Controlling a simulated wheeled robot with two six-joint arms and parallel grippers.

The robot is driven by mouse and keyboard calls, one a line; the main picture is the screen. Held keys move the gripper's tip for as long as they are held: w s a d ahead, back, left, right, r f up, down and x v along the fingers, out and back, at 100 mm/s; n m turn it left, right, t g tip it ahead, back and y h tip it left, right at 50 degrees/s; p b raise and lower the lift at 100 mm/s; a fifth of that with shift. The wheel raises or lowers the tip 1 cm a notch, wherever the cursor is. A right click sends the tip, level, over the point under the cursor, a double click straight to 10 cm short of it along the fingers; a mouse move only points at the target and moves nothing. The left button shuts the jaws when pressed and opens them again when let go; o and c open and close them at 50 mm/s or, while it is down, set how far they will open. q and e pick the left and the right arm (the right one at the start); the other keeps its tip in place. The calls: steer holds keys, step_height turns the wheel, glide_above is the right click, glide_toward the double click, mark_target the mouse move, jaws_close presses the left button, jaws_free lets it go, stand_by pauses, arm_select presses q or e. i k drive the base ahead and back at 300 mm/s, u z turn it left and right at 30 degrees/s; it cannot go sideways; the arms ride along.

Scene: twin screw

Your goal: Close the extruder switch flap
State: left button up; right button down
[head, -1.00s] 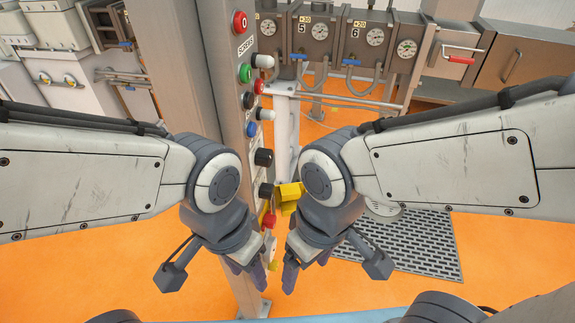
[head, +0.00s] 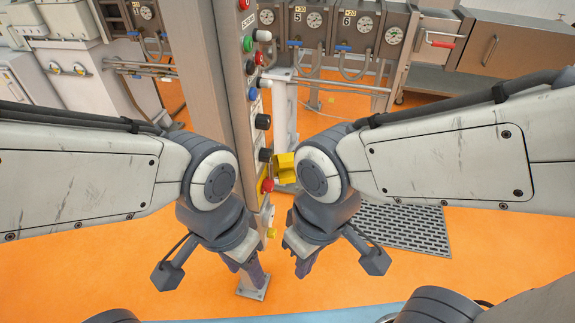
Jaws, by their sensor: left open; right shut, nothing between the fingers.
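The yellow flap (head: 285,167) juts out to the right from the lower part of the grey control post (head: 220,70), so it stands open. It is beside a red button (head: 267,186) and a black knob (head: 265,155). My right gripper (head: 303,268) is below the flap, pointing down, shut and empty; my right wrist partly covers the flap's right edge. My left gripper (head: 255,277) points down in front of the lower post, open and empty. Neither gripper touches the flap, as far as I can see.
More buttons and knobs, including a green button (head: 248,43), run up the post. A machine with gauges (head: 314,20) stands behind. A dark perforated floor mat (head: 400,226) lies at the right. The orange floor (head: 110,265) is clear around the post foot.

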mark_target(282, 167)
steer(key=z, duration=0.4)
steer(key=i, duration=1)
steer(key=u, duration=0.4)
